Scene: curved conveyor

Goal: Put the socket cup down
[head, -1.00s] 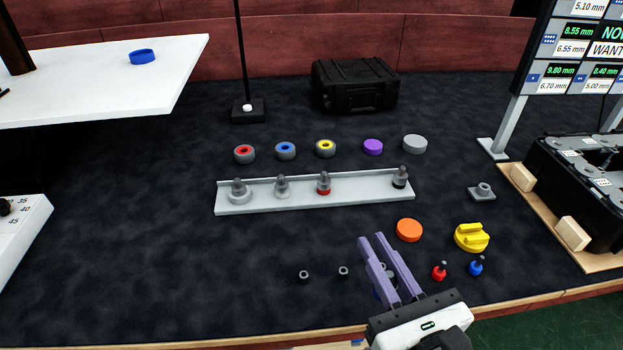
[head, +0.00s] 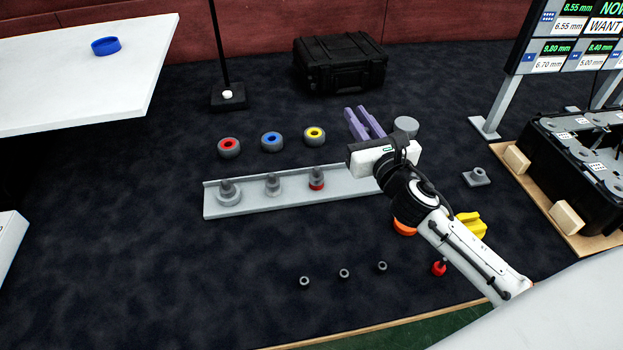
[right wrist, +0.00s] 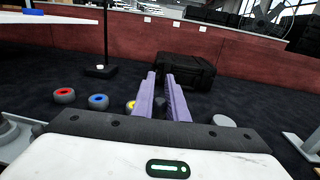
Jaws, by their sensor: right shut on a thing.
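My right gripper (head: 366,124) is above the mat, beyond the right end of the grey rail, with its purple fingers pointing away. It is shut on a small dark thing (right wrist: 160,106), taken to be the socket cup, which shows only partly between the fingers in the right wrist view. Its shape and lower end are hidden. In the head view the gripper and wrist hide the held thing. I cannot tell how high it is above the mat. My left gripper is not in view.
The grey rail (head: 259,205) bears several upright pieces; its right end is hidden. Red-, blue- and yellow-centred rings (head: 314,135) lie behind it, left of a grey disc (head: 405,126). A black case (head: 340,64) stands farther back. Small dark sockets (head: 344,273) lie in front.

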